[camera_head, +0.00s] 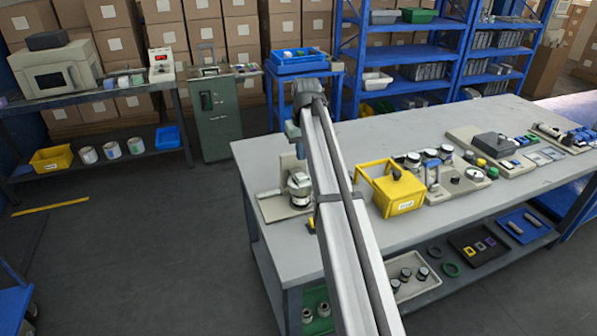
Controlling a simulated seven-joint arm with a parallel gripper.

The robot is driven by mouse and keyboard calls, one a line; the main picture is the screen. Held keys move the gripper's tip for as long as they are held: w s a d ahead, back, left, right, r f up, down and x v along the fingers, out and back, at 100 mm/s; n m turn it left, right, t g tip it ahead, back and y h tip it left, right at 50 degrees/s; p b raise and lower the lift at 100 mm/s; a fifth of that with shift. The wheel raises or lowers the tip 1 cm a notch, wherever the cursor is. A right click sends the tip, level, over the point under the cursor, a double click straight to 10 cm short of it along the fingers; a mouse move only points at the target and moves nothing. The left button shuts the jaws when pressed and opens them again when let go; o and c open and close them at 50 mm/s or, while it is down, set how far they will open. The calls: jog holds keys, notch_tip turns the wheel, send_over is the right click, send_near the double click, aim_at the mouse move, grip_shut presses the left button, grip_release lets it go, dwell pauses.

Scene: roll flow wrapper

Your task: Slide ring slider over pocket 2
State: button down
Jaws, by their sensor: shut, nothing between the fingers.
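I cannot make out the ring slider or pocket 2 for certain. Several fixtures stand on the grey workbench (255,153). A beige fixture with a round metal-and-dark part (299,187) is at its left end, partly behind my arm. A beige panel with dials and a blue-handled part (461,180) stands right of the yellow box. My arm rises from the bottom edge and reaches over the bench's left part to a dark joint near the back. My gripper's fingers do not show; the arm hides what lies beyond it.
A yellow box with a handle (403,208) stands on the bench close right of my arm. More fixtures (494,148) line the right side. The bench's front middle is clear. Below are a blue tray (539,234) and a dark tray (462,248). A green cabinet (217,125) stands behind left.

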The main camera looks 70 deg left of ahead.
aim_at(294, 152)
jog(key=c, duration=1.8)
grip_release()
